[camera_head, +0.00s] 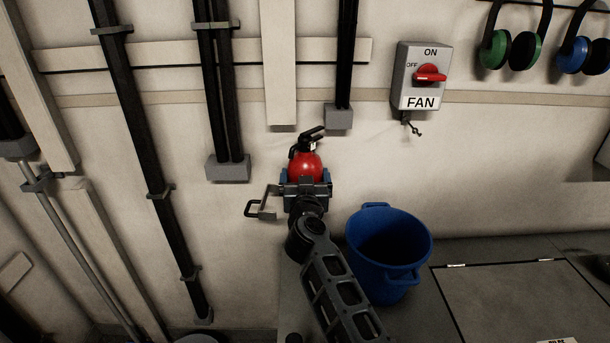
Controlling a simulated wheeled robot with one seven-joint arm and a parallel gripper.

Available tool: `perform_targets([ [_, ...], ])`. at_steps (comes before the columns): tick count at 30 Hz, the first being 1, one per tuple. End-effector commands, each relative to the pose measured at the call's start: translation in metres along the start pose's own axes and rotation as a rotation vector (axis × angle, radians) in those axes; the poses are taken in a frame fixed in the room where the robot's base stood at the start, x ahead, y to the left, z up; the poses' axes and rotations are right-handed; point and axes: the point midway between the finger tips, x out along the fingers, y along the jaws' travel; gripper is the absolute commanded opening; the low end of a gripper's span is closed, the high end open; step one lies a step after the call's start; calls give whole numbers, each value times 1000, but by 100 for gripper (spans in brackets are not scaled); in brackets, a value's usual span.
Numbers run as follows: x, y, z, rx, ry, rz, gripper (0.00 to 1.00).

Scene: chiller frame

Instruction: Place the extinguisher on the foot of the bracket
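The red extinguisher (305,166), with a black handle and lever on top, is upright close to the wall. My gripper (305,180) is at its body, with a blue-padded finger on each side, and looks shut on it. The lower part of the extinguisher is hidden behind my gripper and wrist. A grey metal bracket (268,204) with a dark loop sticks out just left of my gripper. The rest of the bracket and its foot are hidden or cannot be made out, so I cannot tell whether the extinguisher touches the foot.
A blue bucket (390,250) stands right of my arm. Dark pipes (222,90) run down the wall to the left. A grey fan switch box (420,76) and ear defenders (513,47) hang at upper right. The wall right of the extinguisher is clear.

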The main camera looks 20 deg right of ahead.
Motion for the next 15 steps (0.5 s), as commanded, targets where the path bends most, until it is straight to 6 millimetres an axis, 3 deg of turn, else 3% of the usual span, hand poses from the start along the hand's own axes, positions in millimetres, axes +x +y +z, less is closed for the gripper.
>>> perform_targets([
  [4,1,-1,9,1,9,-2,10],
  [15,1,-1,10,2,9,-2,10],
])
